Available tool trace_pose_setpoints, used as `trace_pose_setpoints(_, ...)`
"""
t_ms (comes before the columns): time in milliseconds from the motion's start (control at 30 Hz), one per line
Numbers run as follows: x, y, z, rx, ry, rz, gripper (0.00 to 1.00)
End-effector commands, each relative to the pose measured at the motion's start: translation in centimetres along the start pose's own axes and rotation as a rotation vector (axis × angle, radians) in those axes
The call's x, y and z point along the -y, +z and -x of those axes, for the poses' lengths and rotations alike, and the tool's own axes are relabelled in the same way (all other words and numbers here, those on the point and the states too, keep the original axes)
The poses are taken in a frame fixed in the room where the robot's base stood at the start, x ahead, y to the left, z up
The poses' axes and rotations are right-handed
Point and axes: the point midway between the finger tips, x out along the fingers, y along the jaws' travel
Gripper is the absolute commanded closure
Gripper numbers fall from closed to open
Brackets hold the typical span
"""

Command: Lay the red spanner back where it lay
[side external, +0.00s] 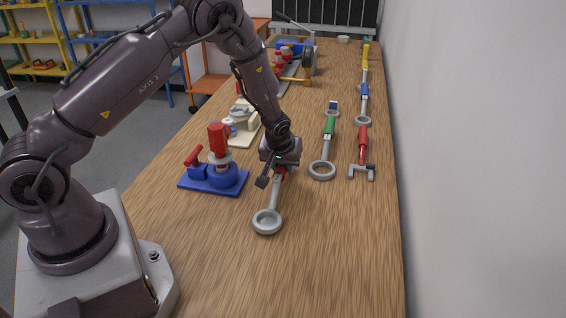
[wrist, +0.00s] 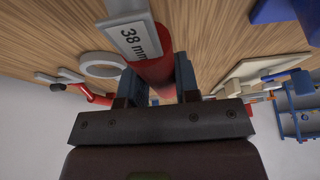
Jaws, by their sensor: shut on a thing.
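My gripper (side external: 280,168) is shut on the red handle of a spanner (side external: 268,221). The spanner's grey shaft and ring end reach out below the gripper, toward the near part of the table. In the wrist view the red handle (wrist: 150,72) lies between the two fingers, and a "38 mm" label shows on the grey shaft. The gripper hides the far end of the spanner. I cannot tell whether the spanner touches the table. A second red-handled spanner (side external: 362,140), with an open grey jaw at its near end, lies at the right.
A green-handled spanner (side external: 328,130) lies between the two red ones. Blue (side external: 364,91) and yellow (side external: 366,55) spanners lie farther back. A valve on a blue plate (side external: 200,182) stands left of my gripper, a cream base (side external: 243,135) behind it. The near table (side external: 320,260) is clear.

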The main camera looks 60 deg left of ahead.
Motion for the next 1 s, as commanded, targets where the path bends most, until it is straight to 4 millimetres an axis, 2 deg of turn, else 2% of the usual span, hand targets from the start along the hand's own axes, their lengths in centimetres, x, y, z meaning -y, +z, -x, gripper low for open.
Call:
trace_pose_setpoints(533, -0.04, 0.24, -0.72, -0.002, 0.001, 0.000, 1.00)
trace_pose_setpoints(567, -0.04, 0.25, -0.74, -0.002, 0.001, 0.000, 0.68)
trace_pose_setpoints(667, -0.04, 0.24, -0.71, -0.002, 0.001, 0.000, 0.45)
trace_pose_setpoints(700, -0.04, 0.25, -0.72, -0.001, 0.001, 0.000, 0.41)
trace_pose_setpoints(1000, -0.03, 0.31, -0.50, 0.000, 0.000, 0.000, 0.41)
